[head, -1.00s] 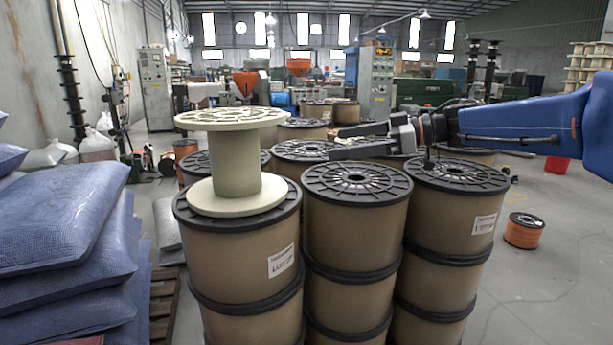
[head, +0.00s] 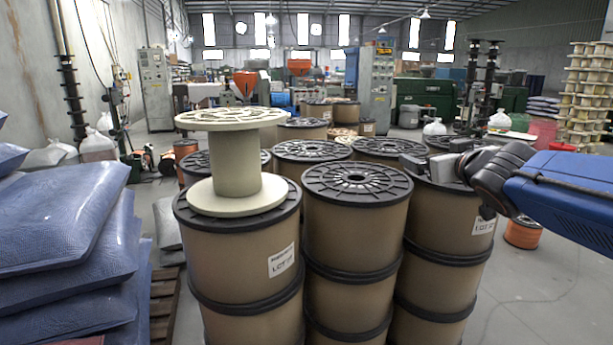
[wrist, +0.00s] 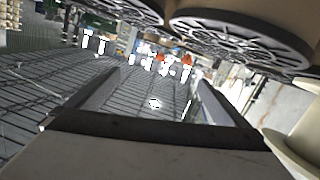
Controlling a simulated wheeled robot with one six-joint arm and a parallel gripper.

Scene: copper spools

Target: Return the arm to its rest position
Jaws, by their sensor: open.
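My gripper (head: 428,163) is at the right in the head view, on the end of my blue arm. It appears in front of the top of the right-hand stack of brown spools (head: 452,225). I cannot tell whether it touches that stack. In the wrist view, the two fingers of my gripper (wrist: 155,95) are apart with nothing between them. That view is turned over, with the roof low in the picture and dark spool flanges (wrist: 245,35) along the top.
An empty cream spool (head: 235,165) stands upright on the left front stack. The middle stack (head: 350,240) has a bare black top. Blue sacks (head: 65,225) are piled at the left. An orange spool (head: 522,235) sits on the floor, with clear floor around it at the right.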

